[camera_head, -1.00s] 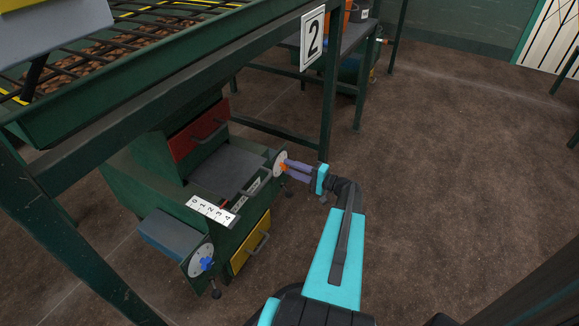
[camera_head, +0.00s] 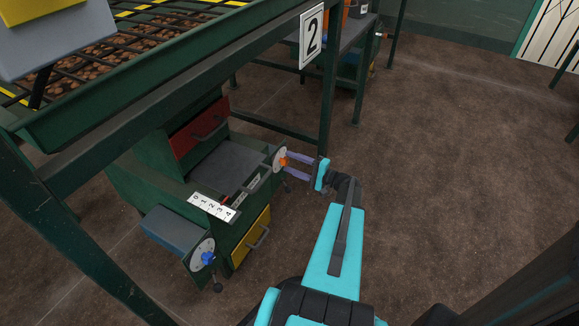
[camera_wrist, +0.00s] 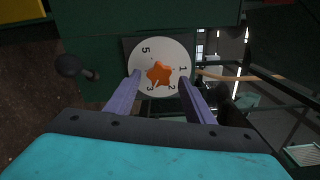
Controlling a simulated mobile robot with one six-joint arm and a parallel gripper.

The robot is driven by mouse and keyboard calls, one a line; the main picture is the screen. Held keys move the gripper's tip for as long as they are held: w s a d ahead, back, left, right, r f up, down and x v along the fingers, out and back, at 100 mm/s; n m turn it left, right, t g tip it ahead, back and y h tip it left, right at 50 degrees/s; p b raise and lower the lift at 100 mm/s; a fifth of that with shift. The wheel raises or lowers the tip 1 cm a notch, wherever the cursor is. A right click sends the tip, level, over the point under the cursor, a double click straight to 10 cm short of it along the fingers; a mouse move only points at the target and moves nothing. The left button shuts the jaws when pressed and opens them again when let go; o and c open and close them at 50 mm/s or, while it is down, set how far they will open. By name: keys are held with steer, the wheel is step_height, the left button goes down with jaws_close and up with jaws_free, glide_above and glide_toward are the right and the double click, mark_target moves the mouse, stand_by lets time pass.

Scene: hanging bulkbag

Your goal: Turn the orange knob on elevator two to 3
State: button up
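The orange knob (camera_wrist: 160,73) sits at the middle of a white round dial (camera_wrist: 176,54) with the numbers 1, 2, 3 and 5 visible. A small pale mark at the knob's lower edge lies close to the 3. In the head view the orange knob (camera_head: 283,161) and its dial (camera_head: 278,153) are on the right side of the green machine under the table with the number 2 sign (camera_head: 312,36). My gripper (camera_head: 288,164) is open, with its purple fingers apart on either side of the knob. In the wrist view its fingertips (camera_wrist: 160,74) show clear gaps to the knob.
A blue knob (camera_head: 208,258) on another dial is at the machine's lower front. A 0-to-4 scale (camera_head: 212,206), a red drawer (camera_head: 198,132) and a yellow drawer (camera_head: 252,238) are on the machine. A table leg (camera_head: 327,95) stands close behind my gripper. Floor at right is clear.

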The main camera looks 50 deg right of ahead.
steer(key=shift+a, duration=0.15)
steer(key=shift+s, duration=0.1)
steer(key=p+v, duration=0.2)
steer(key=v, duration=1.1)
steer(key=shift+s+d+p, duration=0.2)
steer(key=shift+s+p, duration=0.1)
steer(key=shift+p, duration=0.05)
steer(key=shift+s, duration=0.1)
stand_by(0.3)
